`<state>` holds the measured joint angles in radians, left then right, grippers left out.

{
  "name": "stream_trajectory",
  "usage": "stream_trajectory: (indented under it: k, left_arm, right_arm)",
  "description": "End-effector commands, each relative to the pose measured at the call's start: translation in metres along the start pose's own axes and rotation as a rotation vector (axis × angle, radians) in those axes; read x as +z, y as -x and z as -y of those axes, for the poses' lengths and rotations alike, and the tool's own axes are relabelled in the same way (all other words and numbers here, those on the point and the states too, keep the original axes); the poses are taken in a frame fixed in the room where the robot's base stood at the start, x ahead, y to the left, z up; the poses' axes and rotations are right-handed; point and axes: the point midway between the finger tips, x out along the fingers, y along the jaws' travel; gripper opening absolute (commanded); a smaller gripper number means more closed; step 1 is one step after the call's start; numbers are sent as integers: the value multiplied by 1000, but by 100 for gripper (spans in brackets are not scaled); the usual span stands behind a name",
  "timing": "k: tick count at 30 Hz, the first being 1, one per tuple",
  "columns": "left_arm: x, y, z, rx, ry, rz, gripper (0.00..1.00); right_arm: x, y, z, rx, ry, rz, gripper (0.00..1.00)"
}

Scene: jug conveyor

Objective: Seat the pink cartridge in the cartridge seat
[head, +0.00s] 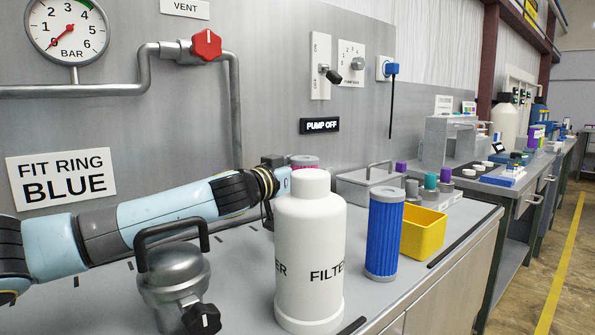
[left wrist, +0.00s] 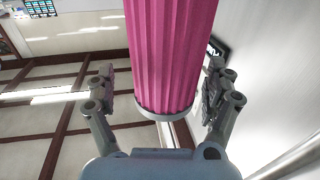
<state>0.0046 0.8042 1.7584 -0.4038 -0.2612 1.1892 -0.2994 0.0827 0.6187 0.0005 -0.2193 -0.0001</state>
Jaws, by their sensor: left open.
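The pink cartridge (head: 304,160) shows only its top behind the white bottle in the head view; the rest is hidden. In the left wrist view the ribbed pink cartridge (left wrist: 172,50) with a grey end rim stands between my two fingers. My left gripper (head: 272,180) is at the cartridge, partly hidden by the bottle. The left wrist view shows the left gripper (left wrist: 160,88) open, its fingers on either side of the cartridge with gaps. I cannot make out the cartridge seat. My right gripper is not in view.
A white bottle lettered "FILTER" (head: 309,250) stands in front of my left gripper. A grey handled lid-like part (head: 175,275) sits to its left. A blue cartridge (head: 384,235), a yellow bin (head: 423,232) and a grey handled box (head: 355,187) stand to the right.

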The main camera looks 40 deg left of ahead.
Motion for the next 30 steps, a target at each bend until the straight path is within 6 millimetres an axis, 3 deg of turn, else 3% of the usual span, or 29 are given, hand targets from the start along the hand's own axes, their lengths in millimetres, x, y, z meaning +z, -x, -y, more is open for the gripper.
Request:
stream_trajectory:
  k: [1,18,30]
  left_arm:
    - [22,8,1,-8,12,30,87]
    - [2,71,-1,-4,-15,9,87]
    - [-4,82,-4,1,-8,-4,87]
  right_arm:
    - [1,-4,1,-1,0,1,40]
    - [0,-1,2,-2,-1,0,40]
    - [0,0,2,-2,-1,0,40]
